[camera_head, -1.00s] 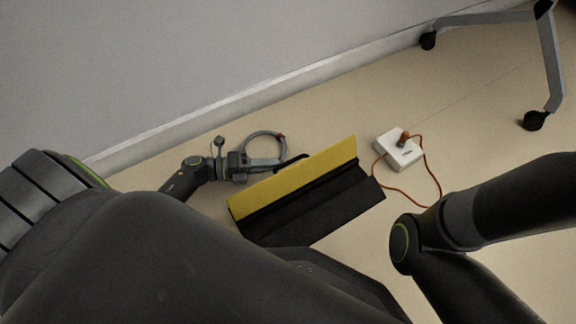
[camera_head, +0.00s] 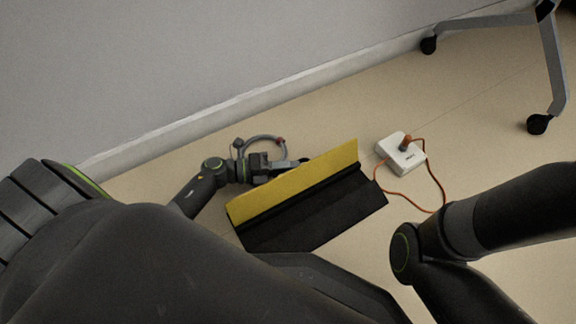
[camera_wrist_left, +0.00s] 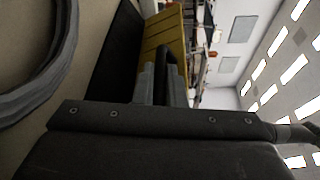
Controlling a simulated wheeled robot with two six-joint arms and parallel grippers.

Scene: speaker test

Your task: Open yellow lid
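The yellow lid (camera_head: 292,184) is a long strip along the upper side of a black box (camera_head: 315,212) on the floor, seen in the head view. In the left wrist view, the lid (camera_wrist_left: 164,32) carries a dark curved handle (camera_wrist_left: 172,54). My left gripper (camera_head: 290,164) is at the lid's far side, by the handle. In the wrist view its two grey fingers (camera_wrist_left: 163,86) stand apart, with the handle close to or between them; contact is unclear. My right gripper is out of view.
A white box (camera_head: 401,155) with an orange knob and orange cable (camera_head: 437,181) lies right of the black box. Grey furniture legs (camera_head: 551,65) on black casters stand at the upper right. A wall (camera_head: 200,75) with a baseboard bounds the far side.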

